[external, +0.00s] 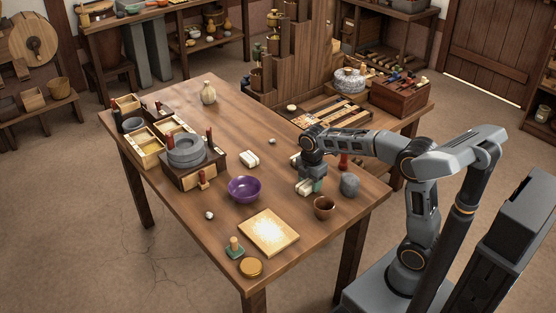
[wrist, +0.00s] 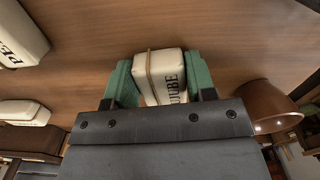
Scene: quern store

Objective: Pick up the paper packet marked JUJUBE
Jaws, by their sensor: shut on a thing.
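The cream paper packet marked JUJUBE (wrist: 160,78) sits between the two green fingers of my gripper (wrist: 157,84) in the wrist view. A tan band runs around it, and the fingers are shut on its sides. In the external view my gripper (external: 312,186) is low over the right part of the wooden table (external: 215,125), with the cream packet (external: 302,188) partly hidden by the fingers. I cannot tell whether the packet touches the table.
Another packet lettered PE (wrist: 22,38) lies at upper left in the wrist view, and a cream one (wrist: 22,112) lies below it. A brown cup (external: 324,207), grey stone (external: 350,184) and purple bowl (external: 244,189) stand close by. The table's middle is mostly clear.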

